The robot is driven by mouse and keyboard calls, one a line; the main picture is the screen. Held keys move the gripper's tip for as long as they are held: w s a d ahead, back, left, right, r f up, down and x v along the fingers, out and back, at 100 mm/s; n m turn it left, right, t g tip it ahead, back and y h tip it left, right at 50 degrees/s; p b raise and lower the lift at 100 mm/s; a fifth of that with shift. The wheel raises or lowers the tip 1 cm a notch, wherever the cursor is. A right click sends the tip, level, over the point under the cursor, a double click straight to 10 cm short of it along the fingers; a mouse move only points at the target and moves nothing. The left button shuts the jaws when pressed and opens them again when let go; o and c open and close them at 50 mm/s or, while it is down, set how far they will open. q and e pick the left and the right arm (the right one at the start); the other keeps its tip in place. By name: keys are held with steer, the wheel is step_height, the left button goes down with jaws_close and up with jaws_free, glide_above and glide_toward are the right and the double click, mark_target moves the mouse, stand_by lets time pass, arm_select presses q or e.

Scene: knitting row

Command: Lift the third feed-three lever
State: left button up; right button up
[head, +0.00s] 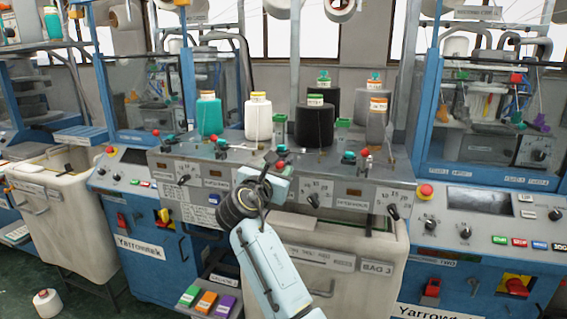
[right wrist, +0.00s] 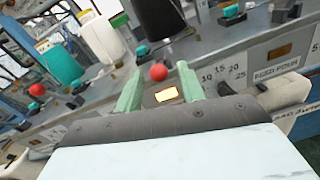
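My right gripper (head: 276,170) is at the front of the grey feed panel. In the right wrist view its two pale green fingers are apart, with nothing held between them. A red lever knob (right wrist: 158,72) appears in the gap between the fingertips, a little beyond them; contact is not visible. My left gripper is not in view.
Another red-knobbed lever (head: 221,143) stands to the left. Teal (head: 209,117), white (head: 258,120) and black (head: 315,124) yarn cones stand behind the levers. A beige bin (head: 335,262) lies below the panel. A blue machine (head: 480,205) stands at right.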

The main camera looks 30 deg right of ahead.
steer(key=x, duration=0.5)
steer(key=shift+d, duration=0.1)
jaws_close()
